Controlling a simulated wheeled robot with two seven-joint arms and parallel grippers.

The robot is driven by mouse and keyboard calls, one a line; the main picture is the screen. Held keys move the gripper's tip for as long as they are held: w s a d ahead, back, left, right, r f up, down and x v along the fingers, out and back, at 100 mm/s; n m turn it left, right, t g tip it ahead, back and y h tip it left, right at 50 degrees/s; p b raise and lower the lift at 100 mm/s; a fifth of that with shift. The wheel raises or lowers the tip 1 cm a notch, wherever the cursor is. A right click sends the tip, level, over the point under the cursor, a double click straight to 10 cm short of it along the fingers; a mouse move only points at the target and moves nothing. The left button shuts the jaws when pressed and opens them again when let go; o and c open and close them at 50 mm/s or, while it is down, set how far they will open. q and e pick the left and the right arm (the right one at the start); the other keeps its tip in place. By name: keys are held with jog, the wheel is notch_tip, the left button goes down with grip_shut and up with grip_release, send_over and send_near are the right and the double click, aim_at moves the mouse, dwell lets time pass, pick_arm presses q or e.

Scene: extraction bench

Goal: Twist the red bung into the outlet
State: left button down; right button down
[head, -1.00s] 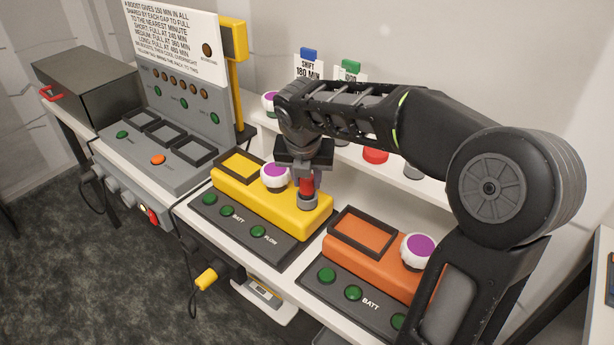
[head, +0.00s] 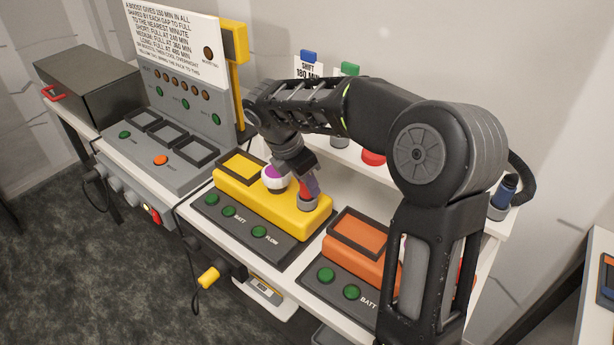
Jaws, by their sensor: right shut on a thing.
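The red bung (head: 305,190) sits upright at the grey outlet (head: 307,204) on the right end of the yellow unit (head: 255,198). My right gripper (head: 309,182) comes down over it from above, tilted, and is shut on it. The fingers hide part of the bung, and I cannot tell how deep it sits. A white cap with a purple top (head: 274,178) is on the yellow unit, just left of the gripper. My left gripper is not in view.
An orange unit (head: 352,257) stands to the right, partly behind my arm. The grey charging panel (head: 165,150) with a lettered board is at the left. A shelf behind holds a red item (head: 373,158) and a blue-topped item (head: 505,189). A yellow plug (head: 208,277) hangs in front.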

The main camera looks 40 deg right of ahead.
jog(key=c, duration=1)
grip_release()
jog(key=v, duration=0.7)
jog(key=shift+a+r+p, duration=0.15)
jog(key=shift+r+p, duration=0.2)
jog(key=shift+p, duration=0.1)
